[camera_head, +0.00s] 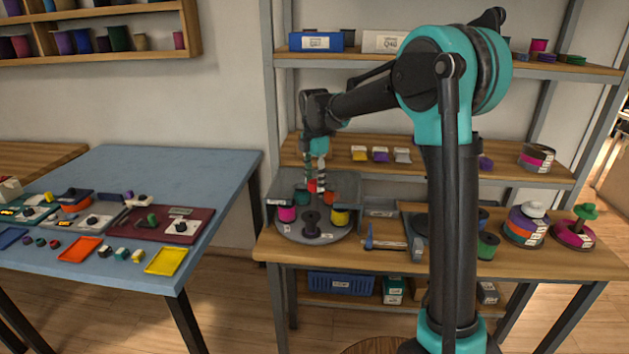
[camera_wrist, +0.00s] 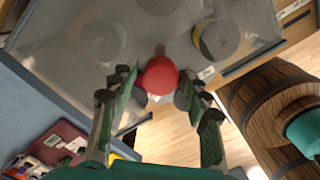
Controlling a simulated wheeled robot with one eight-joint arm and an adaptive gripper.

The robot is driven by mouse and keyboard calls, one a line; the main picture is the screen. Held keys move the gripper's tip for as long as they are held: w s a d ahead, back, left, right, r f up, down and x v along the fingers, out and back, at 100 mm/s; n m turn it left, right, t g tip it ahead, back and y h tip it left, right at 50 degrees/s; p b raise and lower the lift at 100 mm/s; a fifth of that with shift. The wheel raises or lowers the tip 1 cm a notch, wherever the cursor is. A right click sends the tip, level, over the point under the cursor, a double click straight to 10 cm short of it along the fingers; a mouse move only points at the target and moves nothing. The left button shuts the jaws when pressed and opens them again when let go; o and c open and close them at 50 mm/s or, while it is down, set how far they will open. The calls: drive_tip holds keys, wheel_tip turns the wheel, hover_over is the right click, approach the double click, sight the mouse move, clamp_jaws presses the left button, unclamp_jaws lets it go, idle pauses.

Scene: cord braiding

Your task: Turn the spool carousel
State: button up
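The spool carousel (camera_head: 290,232) is a round grey turntable on the wooden bench. It carries a magenta spool (camera_head: 287,214), a dark spool (camera_head: 311,224), a yellow spool (camera_head: 340,217) and others behind. A red ball knob (camera_head: 312,187) stands over its middle and shows large in the wrist view (camera_wrist: 159,77). My gripper (camera_head: 315,178) points down at the knob. Its two fingers are apart, with the fingertips (camera_wrist: 160,88) on either side of the knob and very close to it. Whether they touch it is unclear.
Stacked coloured spools (camera_head: 525,228) stand farther right. The blue table (camera_head: 190,165) at left holds trays and small parts.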

drive_tip(key=shift+o, duration=0.4)
wheel_tip(320, 180, up, 12)
idle(0.4)
drive_tip(key=s+d+f+m+t, duration=0.1)
drive_tip(key=s+d+f+m, duration=0.35)
drive_tip(key=d+m, duration=0.2)
drive_tip(key=s+d+f+m+t, duration=0.1)
drive_tip(key=s+d+f+m, duration=0.4)
drive_tip(key=d, duration=0.3)
drive_tip(key=s+d+f+m+t, duration=0.1)
drive_tip(key=s+d+f+m, duration=0.4)
drive_tip(key=s+f+m, duration=0.2)
drive_tip(key=s+d+f+m+t, duration=0.1)
drive_tip(key=s+d+f+m, duration=0.5)
drive_tip(key=s+f, duration=0.3)
drive_tip(key=shift+s+d+m, duration=0.25)
drive_tip(key=shift+s+m, duration=0.4)
drive_tip(key=shift+s, duration=0.2)
